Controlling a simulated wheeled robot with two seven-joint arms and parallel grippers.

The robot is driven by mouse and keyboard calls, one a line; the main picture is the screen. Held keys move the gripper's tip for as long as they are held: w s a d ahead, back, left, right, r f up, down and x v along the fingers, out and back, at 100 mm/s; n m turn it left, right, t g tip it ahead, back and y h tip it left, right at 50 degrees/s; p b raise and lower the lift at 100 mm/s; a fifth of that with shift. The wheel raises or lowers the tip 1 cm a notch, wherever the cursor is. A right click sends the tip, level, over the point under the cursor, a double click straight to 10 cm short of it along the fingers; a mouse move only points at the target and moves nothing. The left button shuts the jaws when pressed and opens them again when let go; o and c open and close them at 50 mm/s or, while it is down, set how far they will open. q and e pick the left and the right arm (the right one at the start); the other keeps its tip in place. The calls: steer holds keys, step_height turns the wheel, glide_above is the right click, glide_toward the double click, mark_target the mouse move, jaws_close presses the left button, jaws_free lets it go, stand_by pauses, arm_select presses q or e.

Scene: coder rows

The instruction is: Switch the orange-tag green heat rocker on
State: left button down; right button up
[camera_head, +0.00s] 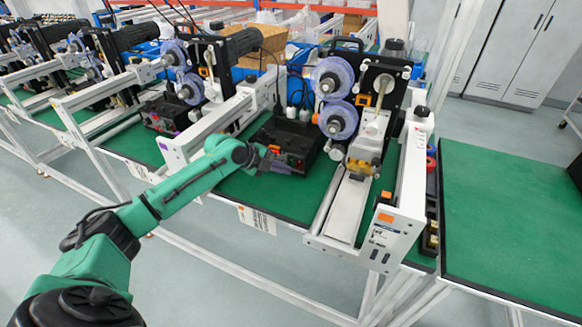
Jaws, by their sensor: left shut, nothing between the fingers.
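The coder with the orange tag (385,217) stands on the green bench at right of centre. Its black control box (262,133) sits to its left, with a red-orange switch (276,149) on the front panel. The green heat rocker is too small to make out and may be hidden by my gripper. My left gripper (287,169) is shut and empty, with its fingertips at the lower front of this box. I cannot tell whether they touch it. My right gripper is not in view.
Another coder with a purple tag (168,146) and its own black control box (166,114) stands to the left. More coders run in a row behind it. An empty green table (505,225) is at right. White metal frames edge the benches.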

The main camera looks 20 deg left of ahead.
arm_select(q)
steer(key=shift+w+b, duration=0.3)
steer(key=shift+s, duration=0.1)
stand_by(0.4)
steer(key=shift+s+r+p, duration=0.1)
steer(key=shift+s+p, duration=0.4)
steer(key=shift+p, duration=0.05)
steer(key=shift+s, duration=0.2)
steer(key=shift+s+r+p, duration=0.15)
steer(key=shift+s+p, duration=0.3)
steer(key=shift+p, duration=0.15)
steer(key=s+p, duration=0.2)
steer(key=shift+s+r, duration=0.3)
steer(key=shift+s, duration=0.05)
steer(key=shift+s+p, duration=0.5)
steer(key=shift+s, duration=0.15)
